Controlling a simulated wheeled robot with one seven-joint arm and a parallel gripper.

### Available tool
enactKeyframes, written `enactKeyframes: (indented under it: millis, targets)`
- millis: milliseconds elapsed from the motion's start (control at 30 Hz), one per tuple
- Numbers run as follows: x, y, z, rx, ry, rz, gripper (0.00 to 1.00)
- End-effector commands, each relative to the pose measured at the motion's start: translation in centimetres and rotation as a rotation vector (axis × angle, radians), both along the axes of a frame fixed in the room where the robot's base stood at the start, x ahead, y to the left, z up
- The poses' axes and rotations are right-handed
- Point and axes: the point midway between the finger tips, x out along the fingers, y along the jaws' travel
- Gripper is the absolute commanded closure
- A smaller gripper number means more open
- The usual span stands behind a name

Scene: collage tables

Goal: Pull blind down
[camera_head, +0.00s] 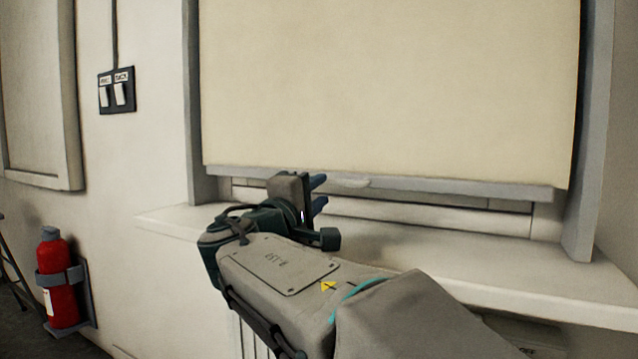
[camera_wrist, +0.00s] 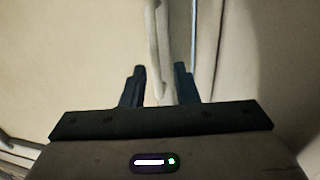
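A cream roller blind (camera_head: 390,85) covers most of the window in the head view. Its grey bottom bar (camera_head: 470,188) hangs a little above the sill, with a small light pull tab (camera_head: 350,182) near its middle. I cannot tell whether the fingers touch the bar.
The pale window sill (camera_head: 420,262) juts out below the blind and under my arm. Grey window frame posts (camera_head: 590,130) stand at both sides. A switch plate (camera_head: 117,90) and a red fire extinguisher (camera_head: 62,280) are on the wall at left.

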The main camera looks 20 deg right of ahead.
Motion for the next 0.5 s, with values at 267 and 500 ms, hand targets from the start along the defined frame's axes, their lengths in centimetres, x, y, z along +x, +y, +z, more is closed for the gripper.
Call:
enactKeyframes:
  millis: [267, 500]
  targets:
    - [-4.5, 4.2, -0.9, -0.002, 0.001, 0.002, 0.73]
    - [-6.5, 6.0, -1.6, 0.0, 0.001, 0.0, 0.73]
